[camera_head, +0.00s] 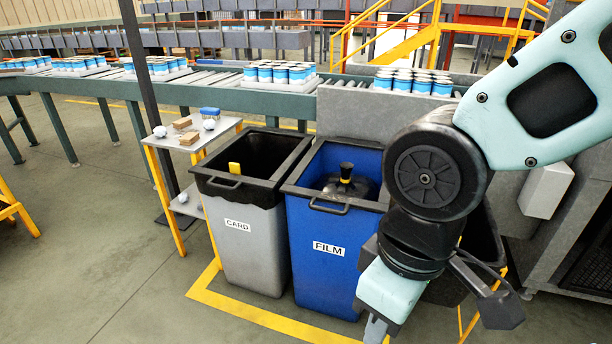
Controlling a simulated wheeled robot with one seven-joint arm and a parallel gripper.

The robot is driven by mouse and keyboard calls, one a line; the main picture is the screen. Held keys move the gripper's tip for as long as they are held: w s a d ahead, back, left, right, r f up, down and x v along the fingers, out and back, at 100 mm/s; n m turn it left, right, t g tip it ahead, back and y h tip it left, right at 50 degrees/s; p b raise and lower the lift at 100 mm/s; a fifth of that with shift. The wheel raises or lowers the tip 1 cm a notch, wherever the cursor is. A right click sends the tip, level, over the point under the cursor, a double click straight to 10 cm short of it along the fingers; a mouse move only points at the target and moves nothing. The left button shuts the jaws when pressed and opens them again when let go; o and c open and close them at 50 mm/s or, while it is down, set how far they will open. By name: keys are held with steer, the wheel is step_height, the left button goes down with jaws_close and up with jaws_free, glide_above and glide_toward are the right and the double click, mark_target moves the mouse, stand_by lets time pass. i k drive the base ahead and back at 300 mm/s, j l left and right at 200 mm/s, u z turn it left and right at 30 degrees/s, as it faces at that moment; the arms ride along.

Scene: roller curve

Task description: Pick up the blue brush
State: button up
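A small blue-topped object (210,112) lies at the back right of the upper shelf of a small stand (168,139). It may be the blue brush, but it is too small to be sure. My gripper (377,330) is at the bottom, right of centre, in front of the blue bin and well apart from the stand. It is seen from above and behind, and its fingertips are cut off or hidden, so I cannot tell its opening or whether it holds anything.
The stand also bears brown blocks (190,137) and crumpled white balls (160,131). A grey CARD bin (241,240) and a blue FILM bin (327,262) stand between it and my arm. The film bin holds a black-and-yellow object (346,178). Behind runs a roller conveyor (215,97) with can trays.

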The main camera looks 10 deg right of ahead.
mark_target(208, 113)
steer(key=i+j+u, duration=0.8)
steer(key=u, duration=0.15)
steer(key=i+j+u, duration=0.1)
steer(key=i+u, duration=0.4)
steer(key=i+j+u, duration=0.1)
steer(key=i+u, duration=0.15)
steer(key=i, duration=1.6)
steer(key=i+z, duration=0.7)
steer(key=i, duration=0.15)
steer(key=i+j+z, duration=0.3)
steer(key=i+l+z, duration=0.15)
steer(key=i+z, duration=0.15)
steer(key=z, duration=0.15)
steer(key=i+l+z, duration=0.1)
steer(key=i+z, duration=0.2)
steer(key=z, duration=0.15)
steer(key=i+z, duration=0.4)
steer(key=i+j+z, duration=0.2)
steer(key=z, duration=0.25)
